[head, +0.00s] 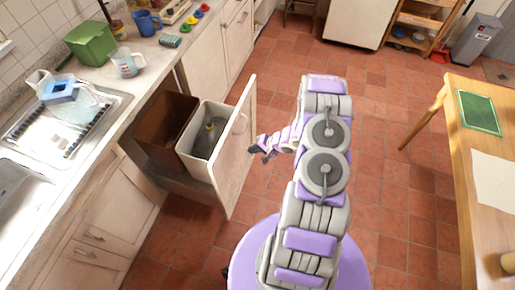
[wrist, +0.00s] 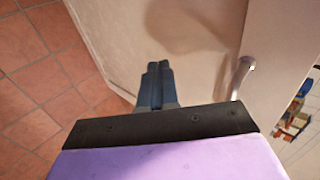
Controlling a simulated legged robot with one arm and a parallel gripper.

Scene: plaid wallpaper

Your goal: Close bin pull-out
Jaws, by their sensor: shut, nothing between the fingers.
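The bin pull-out stands open from the counter in the head view. Its white front panel (head: 236,150) faces my arm, with a brown bin (head: 166,128) and a white bin (head: 199,167) behind it. A dark bottle-like item sits in the white bin. My gripper (head: 255,150) is close to the outer face of the panel, below its handle (head: 240,124). In the wrist view my gripper (wrist: 156,75) is shut and empty, pointing at the panel (wrist: 185,40). The metal handle (wrist: 241,76) is to its right. I cannot tell whether the fingertips touch the panel.
A counter with a sink (head: 60,130), green box (head: 91,43) and measuring cup (head: 127,63) runs along the left. A wooden table (head: 458,150) stands at right. The tiled floor between is mostly clear. A grey trash can (head: 474,40) is at the back right.

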